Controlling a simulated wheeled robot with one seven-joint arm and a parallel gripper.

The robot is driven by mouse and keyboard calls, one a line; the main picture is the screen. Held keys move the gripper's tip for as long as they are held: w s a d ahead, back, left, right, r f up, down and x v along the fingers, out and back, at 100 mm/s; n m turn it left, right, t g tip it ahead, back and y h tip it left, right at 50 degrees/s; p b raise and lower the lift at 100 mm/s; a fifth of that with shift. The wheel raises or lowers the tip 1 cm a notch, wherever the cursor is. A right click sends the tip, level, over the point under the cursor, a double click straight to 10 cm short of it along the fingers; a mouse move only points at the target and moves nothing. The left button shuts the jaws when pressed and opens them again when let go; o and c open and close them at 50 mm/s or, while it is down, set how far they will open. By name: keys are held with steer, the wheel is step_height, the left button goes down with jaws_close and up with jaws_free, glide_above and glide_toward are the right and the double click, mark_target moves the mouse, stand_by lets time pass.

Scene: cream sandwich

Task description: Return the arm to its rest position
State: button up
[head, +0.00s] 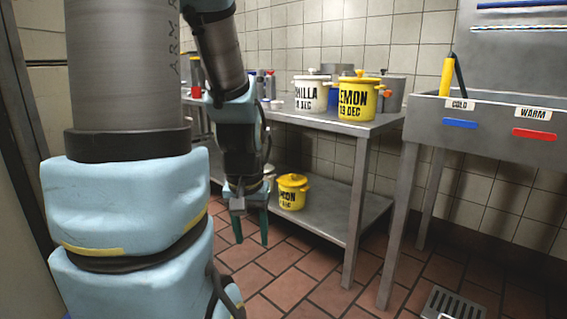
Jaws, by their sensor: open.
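My gripper (251,229) hangs at the end of my arm, pointing down at the tiled floor. Its two green fingers are apart and nothing is between them. It is in front of the steel table's lower shelf, in the picture left of the yellow lidded pot (292,192) there. My light blue and grey arm links fill the left of the head view and hide part of the scene.
A steel table (350,122) carries a white pot (311,93) and a yellow "LEMON" pot (357,100). A sink unit (480,124) with "COLD" and "WARM" labels stands at the right. The tiled floor (330,292) is clear around a drain grate (454,304).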

step_height(320, 180, up, 33)
steer(key=p, duration=3.3)
